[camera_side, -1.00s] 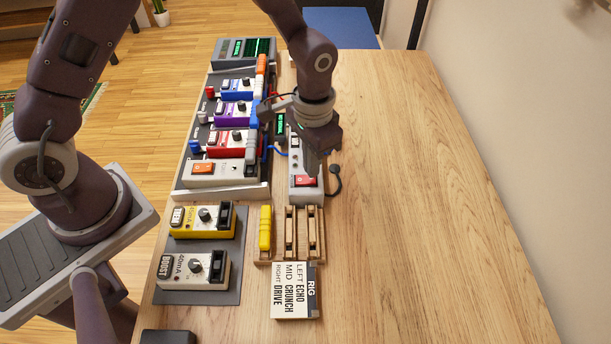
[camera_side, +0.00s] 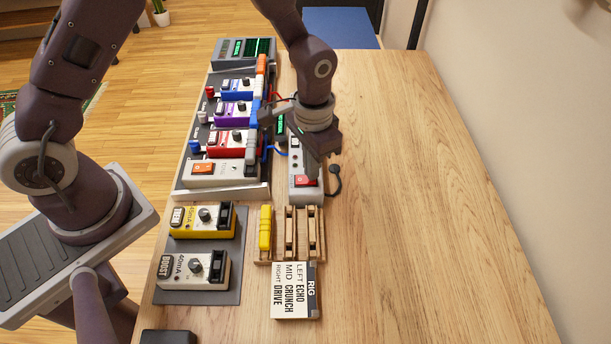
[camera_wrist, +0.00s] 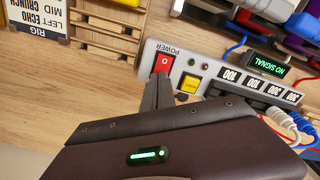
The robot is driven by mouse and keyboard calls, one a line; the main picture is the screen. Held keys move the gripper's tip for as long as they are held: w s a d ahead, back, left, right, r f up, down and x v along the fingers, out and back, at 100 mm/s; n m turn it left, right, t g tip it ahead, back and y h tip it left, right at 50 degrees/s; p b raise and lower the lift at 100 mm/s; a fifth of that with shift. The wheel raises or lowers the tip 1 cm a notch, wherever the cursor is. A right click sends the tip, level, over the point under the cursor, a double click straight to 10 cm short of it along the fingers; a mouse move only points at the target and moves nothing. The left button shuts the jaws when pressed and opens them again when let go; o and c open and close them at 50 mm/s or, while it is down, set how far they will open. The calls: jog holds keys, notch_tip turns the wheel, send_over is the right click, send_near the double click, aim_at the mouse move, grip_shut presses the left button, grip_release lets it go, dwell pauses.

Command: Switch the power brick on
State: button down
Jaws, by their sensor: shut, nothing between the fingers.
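The power brick (camera_side: 306,196) is a grey box right of the pedalboard in the side view. In the wrist view, the power brick (camera_wrist: 218,70) has a POWER label, a red rocker switch (camera_wrist: 163,61) with a white mark, and a yellow button (camera_wrist: 189,85). Two small round lamps near the switch look dark. My gripper (camera_side: 312,176) is shut and empty, pointing down over the switch end. In the wrist view, the fingertips (camera_wrist: 160,80) are at the red switch's lower edge. I cannot tell whether they touch it. The switch also shows in the side view (camera_side: 304,183).
A small display (camera_wrist: 268,65) by the brick reads NO SIGNAL. Cables (camera_wrist: 285,120) plug into the brick's far end. The pedalboard (camera_side: 265,190) lies to the left, with a wooden rack (camera_side: 290,260) and a RIG card (camera_side: 293,290) in front. The table's right side is clear.

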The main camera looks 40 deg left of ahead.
jog(key=shift+f, duration=0.4)
jog(key=shift+r, duration=3.5)
jog(key=shift+r, duration=0.1)
notch_tip(320, 180, up, 7)
jog(key=t, duration=0.1)
send_over(297, 177)
jog(key=s+a+r+n+t, duration=0.2)
jog(key=s+a+r, duration=0.2)
jog(key=s+r, duration=0.4)
jog(key=s+a+r+n+t, duration=0.1)
jog(key=s+a+r+t, duration=0.1)
jog(key=s, duration=0.8)
notch_tip(297, 177, up, 2)
jog(key=shift+s+a+r+t, duration=0.2)
jog(key=shift+s+a+t, duration=0.15)
jog(key=shift+a, duration=0.25)
